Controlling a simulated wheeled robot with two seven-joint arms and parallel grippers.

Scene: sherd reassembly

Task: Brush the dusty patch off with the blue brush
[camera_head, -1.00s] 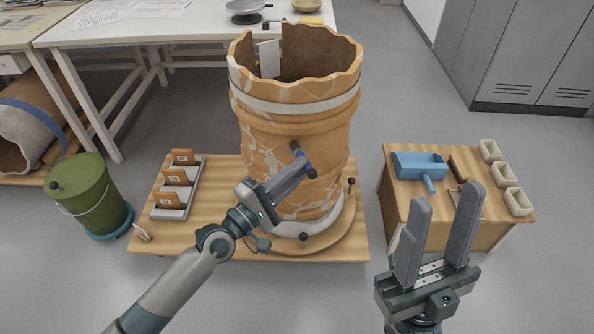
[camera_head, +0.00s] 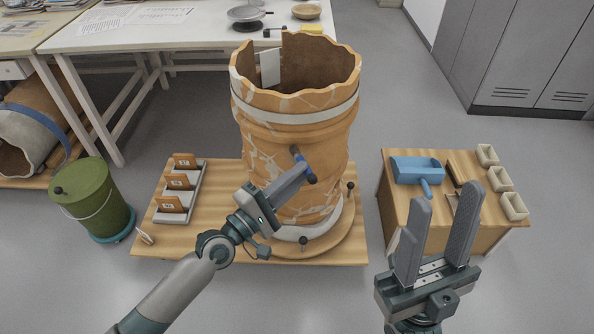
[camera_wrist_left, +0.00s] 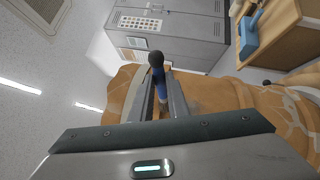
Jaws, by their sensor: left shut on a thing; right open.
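The large orange vessel (camera_head: 295,125) with pale seams and a jagged open rim stands upright on a round turntable (camera_head: 325,245). My left gripper (camera_head: 303,172) is shut on the blue brush (camera_head: 299,157), in front of the vessel wall. In the left wrist view the brush (camera_wrist_left: 157,75) stands between the fingers, its dark knob toward the camera's far side and its blue part below. The bristles are hidden, so I cannot tell whether they touch the wall. I cannot make out the dusty patch clearly. My right gripper (camera_head: 440,225) is open and empty, in front of the right table.
A rack (camera_head: 178,195) with several sherd cards stands left of the vessel, and a green bucket (camera_head: 95,195) further left. On the right table (camera_head: 395,205) lie a blue dustpan (camera_head: 418,170) and several small trays (camera_head: 500,179). A white table stands behind.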

